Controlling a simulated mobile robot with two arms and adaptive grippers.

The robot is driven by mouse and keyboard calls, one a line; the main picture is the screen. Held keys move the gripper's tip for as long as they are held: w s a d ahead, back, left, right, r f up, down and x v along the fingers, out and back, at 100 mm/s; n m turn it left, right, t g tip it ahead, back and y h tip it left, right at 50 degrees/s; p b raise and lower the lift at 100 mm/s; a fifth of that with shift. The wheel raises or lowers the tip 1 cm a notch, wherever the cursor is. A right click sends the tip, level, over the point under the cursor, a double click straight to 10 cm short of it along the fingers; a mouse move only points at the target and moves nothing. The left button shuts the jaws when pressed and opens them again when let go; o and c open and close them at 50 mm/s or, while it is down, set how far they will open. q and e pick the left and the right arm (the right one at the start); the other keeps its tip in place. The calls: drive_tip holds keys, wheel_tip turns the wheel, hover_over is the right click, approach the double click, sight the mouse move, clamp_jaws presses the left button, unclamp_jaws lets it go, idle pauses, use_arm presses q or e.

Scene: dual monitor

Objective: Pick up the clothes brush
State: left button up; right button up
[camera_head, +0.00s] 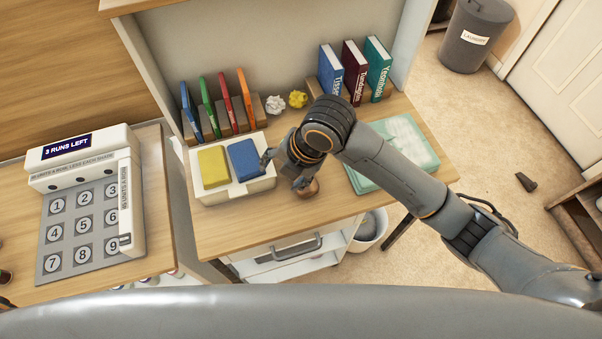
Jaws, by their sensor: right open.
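My right gripper (284,172) points down over the front part of the middle desk, with its fingers apart. A small, rounded brown object (308,189) shows just beside its right fingertip, at the desk's front edge. It may be the clothes brush, but the gripper hides much of it and I cannot tell whether they touch. The left gripper is not in view.
A white tray (236,190) with a yellow and a blue block is left of the gripper. A green board (410,143) lies under my right forearm. Books (354,72), crumpled paper balls (298,99) and colored folders (226,104) stand behind. A keypad machine (84,220) is left.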

drive_tip(key=w+d+r+n+h, duration=0.3)
drive_tip(key=w+d+n, duration=0.15)
drive_tip(key=n, duration=0.45)
drive_tip(key=shift+n+h, duration=0.3)
drive_tip(key=f, duration=0.2)
drive_tip(key=w+f, duration=0.1)
drive_tip(key=f, duration=0.2)
drive_tip(key=a+f, duration=0.1)
drive_tip(key=f, duration=0.2)
drive_tip(key=shift+w+f, duration=0.1)
drive_tip(key=shift+w, duration=0.15)
drive_tip(key=f, duration=0.2)
drive_tip(key=f+p, duration=0.1)
drive_tip(key=f, duration=0.1)
drive_tip(key=shift+d+f, duration=0.2)
drive_tip(key=shift+f, duration=0.5)
drive_tip(key=c, duration=1)
drive_tip(key=shift+r, duration=0.15)
